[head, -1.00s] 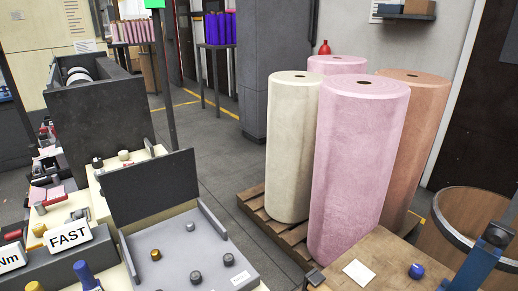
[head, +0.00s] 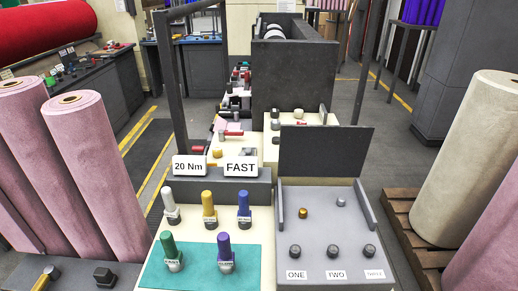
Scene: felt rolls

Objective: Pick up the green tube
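The green tube (head: 168,247) stands upright at the front left of the bench in the head view, on a teal mat (head: 200,277). It has a grey lower end and a small label that I cannot read surely. A purple tube (head: 225,249) stands to its right on the same mat. Behind them stand a white tube (head: 169,205), a yellow tube (head: 209,207) and a blue tube (head: 243,206). Neither of my grippers shows in the head view.
Signs "20 Nm" (head: 188,166) and "FAST" (head: 240,167) stand behind the tubes. A grey tray (head: 325,230) with an upright lid and small knobs is to the right. Pink rolls (head: 83,165) are at left, a cream roll (head: 470,150) on a pallet (head: 400,225) at right.

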